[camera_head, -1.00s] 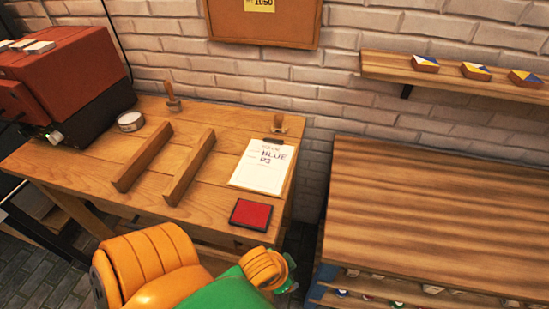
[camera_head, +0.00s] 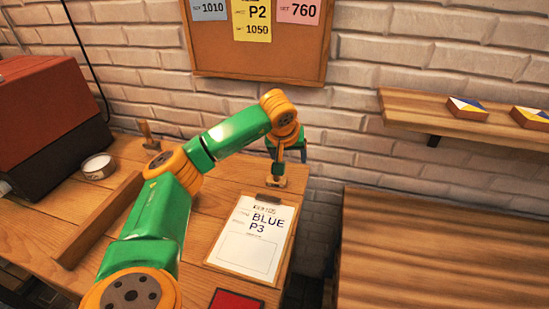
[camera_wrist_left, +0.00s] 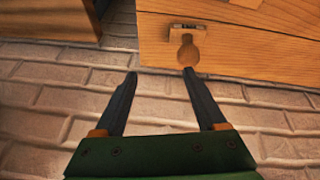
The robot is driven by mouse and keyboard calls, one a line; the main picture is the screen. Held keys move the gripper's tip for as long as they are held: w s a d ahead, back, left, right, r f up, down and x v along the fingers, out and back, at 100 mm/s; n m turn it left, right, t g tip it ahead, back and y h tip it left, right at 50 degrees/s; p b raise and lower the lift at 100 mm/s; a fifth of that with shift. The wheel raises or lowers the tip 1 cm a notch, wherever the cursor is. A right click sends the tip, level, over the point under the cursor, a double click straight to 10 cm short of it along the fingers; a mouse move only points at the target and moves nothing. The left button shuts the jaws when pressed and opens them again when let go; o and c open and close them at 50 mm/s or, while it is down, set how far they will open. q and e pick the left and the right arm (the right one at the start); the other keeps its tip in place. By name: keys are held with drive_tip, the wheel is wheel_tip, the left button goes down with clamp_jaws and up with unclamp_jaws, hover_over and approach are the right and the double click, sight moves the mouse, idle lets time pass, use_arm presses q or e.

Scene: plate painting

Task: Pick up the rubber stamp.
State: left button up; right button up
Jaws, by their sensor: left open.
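A wooden rubber stamp (camera_head: 278,181) with a rounded handle stands at the back edge of the table, just behind the clipboard. In the left wrist view the stamp (camera_wrist_left: 188,52) shows near the table's edge, beyond the fingertips and nearer the right finger. My left gripper (camera_head: 287,158) is at the stamp in the head view and partly covers it. In the left wrist view my left gripper (camera_wrist_left: 160,72) is open, with nothing between its two dark fingers. My right gripper is not in view.
A clipboard (camera_head: 247,240) reading BLUE P3 lies in front of the stamp. A red ink pad (camera_head: 236,300) is at the bottom edge. A second handled tool (camera_head: 146,133) and a round tin (camera_head: 97,166) stand at left. The brick wall (camera_head: 345,110) rises close behind.

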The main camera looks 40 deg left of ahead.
sight(276, 181)
use_arm(q)
drive_tip(key=shift+y, duration=0.6)
drive_tip(key=a+f, duration=0.1)
drive_tip(key=s+a+f+b, duration=0.1)
drive_tip(key=a+f+b, duration=0.1)
drive_tip(key=shift+s+a+f, duration=0.15)
drive_tip(key=shift+s+a, duration=0.15)
drive_tip(key=shift+s+b, duration=0.3)
drive_tip(key=shift+b, duration=0.05)
drive_tip(key=shift+d, duration=0.2)
drive_tip(key=p+x, duration=0.1)
drive_tip(key=x, duration=0.5)
drive_tip(key=shift+w+a+p, duration=0.1)
drive_tip(key=shift+p, duration=0.25)
drive_tip(key=shift+c, duration=0.4)
clamp_jaws()
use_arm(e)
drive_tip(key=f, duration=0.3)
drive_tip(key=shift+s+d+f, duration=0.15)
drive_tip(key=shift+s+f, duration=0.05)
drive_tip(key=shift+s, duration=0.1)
